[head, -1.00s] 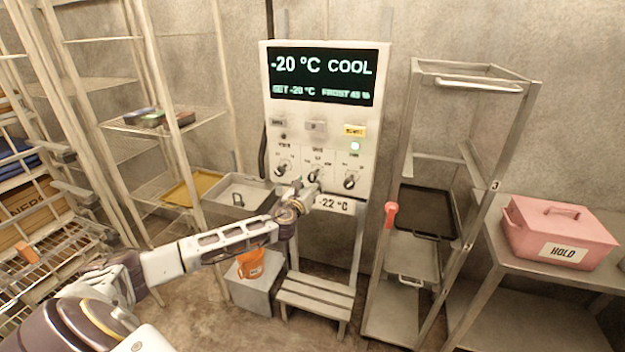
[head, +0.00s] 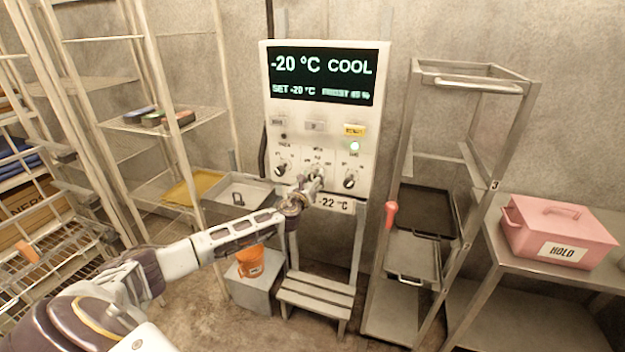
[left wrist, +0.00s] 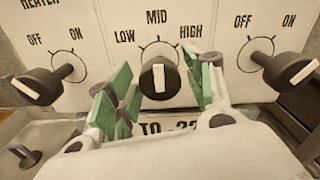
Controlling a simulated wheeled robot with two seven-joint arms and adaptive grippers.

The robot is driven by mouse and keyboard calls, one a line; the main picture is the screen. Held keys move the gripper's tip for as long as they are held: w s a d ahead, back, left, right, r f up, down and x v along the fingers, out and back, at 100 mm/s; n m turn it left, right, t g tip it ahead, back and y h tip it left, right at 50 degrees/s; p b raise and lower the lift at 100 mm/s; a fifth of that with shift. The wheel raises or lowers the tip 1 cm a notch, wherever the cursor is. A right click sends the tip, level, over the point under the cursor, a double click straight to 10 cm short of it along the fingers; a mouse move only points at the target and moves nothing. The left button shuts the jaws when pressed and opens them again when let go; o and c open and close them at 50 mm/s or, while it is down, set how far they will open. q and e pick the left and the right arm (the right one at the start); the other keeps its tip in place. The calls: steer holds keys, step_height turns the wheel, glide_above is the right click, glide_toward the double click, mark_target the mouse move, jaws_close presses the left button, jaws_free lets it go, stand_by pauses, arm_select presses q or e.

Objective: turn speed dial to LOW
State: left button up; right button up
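The speed dial (left wrist: 159,80) is a black knob with a white pointer bar, in the middle of the left wrist view. Its scale reads LOW, MID and HIGH, and the bar stands about upright, in line with MID. My left gripper (left wrist: 158,95) is open, with one green-padded finger on each side of the knob. A gap shows between the pads and the knob. In the head view my left gripper (head: 312,184) is at the lower middle of the control panel (head: 360,112) and partly covers the dial. My right gripper is not in view.
A heater knob (left wrist: 42,86) and another OFF/ON knob (left wrist: 290,70) flank the dial closely. A steel sink (head: 238,203) lies left of the panel, and a metal rack (head: 465,90) stands to its right. A step stool (head: 315,298) is below.

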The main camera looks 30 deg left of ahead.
arm_select(q)
steer(key=c, duration=0.7)
steer(key=shift+c, duration=0.2)
